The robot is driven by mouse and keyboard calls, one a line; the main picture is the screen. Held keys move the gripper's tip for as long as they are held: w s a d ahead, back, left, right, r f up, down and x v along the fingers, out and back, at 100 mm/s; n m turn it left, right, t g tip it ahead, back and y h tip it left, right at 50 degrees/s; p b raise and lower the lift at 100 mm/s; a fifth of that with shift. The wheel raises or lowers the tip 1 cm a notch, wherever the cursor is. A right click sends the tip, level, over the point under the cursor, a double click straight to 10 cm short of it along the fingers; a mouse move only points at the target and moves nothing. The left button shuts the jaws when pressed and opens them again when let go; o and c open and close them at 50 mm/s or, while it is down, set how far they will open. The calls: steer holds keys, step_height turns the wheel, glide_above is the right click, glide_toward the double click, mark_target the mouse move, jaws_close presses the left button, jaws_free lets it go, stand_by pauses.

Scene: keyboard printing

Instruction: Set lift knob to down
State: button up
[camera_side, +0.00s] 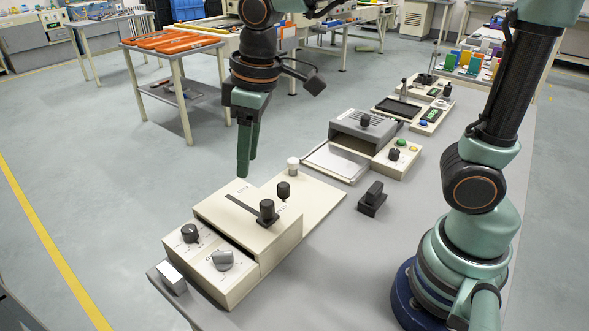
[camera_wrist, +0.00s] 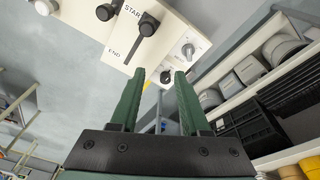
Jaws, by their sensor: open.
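A beige printing machine (camera_side: 285,238) stands at the near end of the grey bench. Its front panel has a black rotary knob (camera_side: 190,232) and a grey rotary knob (camera_side: 222,260). The panel print is too small to read, so I cannot tell which is the lift knob or how it is set. In the wrist view the grey knob (camera_wrist: 188,50) and the black knob (camera_wrist: 167,75) show beyond the fingertips. My gripper (camera_side: 243,172) points down above the machine's far left side, apart from it. In the wrist view my gripper (camera_wrist: 159,74) is open and empty.
The machine's top has a black slider knob (camera_side: 267,211) in a slot; the wrist view shows START and END marks. A black knob (camera_side: 283,190) and a white knob (camera_side: 293,164) stand beyond it. A black block (camera_side: 372,200) and other devices (camera_side: 375,138) lie farther along the bench.

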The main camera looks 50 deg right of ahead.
mark_target(222, 253)
steer(key=a+f+n+g, duration=0.2)
steer(key=a+f+n, duration=0.15)
steer(key=a, duration=0.45)
steer(key=shift+h, duration=0.3)
steer(key=f, duration=1.2)
steer(key=shift+w+f, duration=0.25)
steer(key=shift+w, duration=0.1)
jaws_close()
